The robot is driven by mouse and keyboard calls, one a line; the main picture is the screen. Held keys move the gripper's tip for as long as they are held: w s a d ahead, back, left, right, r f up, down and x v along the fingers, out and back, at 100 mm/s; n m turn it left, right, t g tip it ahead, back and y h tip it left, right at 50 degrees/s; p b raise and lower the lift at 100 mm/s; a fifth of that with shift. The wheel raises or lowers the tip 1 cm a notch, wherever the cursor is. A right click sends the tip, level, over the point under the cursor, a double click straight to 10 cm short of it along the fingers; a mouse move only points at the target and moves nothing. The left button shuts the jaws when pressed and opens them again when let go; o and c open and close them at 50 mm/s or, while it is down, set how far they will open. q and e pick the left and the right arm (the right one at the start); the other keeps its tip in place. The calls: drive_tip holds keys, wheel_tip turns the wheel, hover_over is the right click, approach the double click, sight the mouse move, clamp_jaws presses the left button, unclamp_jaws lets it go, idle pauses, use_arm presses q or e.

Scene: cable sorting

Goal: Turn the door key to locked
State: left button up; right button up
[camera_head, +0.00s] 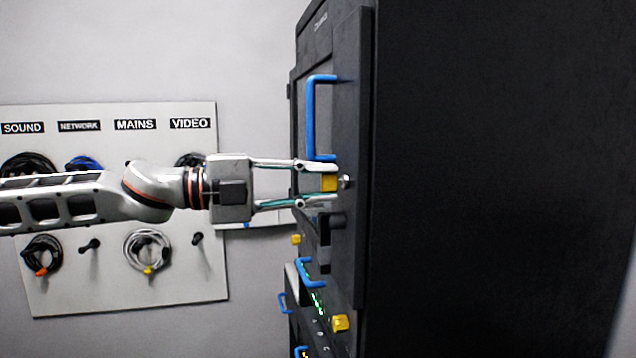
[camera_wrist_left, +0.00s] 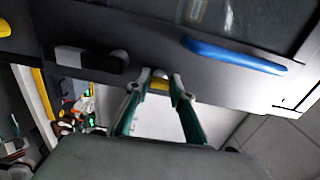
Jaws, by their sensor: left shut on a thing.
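The door key has a yellow head (camera_head: 329,183) and a small metal lock barrel behind it, set in the dark cabinet door (camera_head: 350,120). My left gripper (camera_head: 318,183) comes in level from the left and is shut on the key. In the left wrist view the yellow key head (camera_wrist_left: 159,85) shows between the two fingertips (camera_wrist_left: 160,88), close against the door. The fingertips hide part of the key, and I cannot read its turn angle. My right gripper is in neither view.
A blue door handle (camera_head: 312,115) stands out just above the key. Below the door are blue-handled units (camera_head: 303,272) and a yellow knob (camera_head: 341,323). A labelled board (camera_head: 120,240) with hanging cables is on the wall at left.

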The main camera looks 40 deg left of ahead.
use_arm(q)
drive_tip(key=o, duration=1.1)
drive_tip(key=v, duration=1.2)
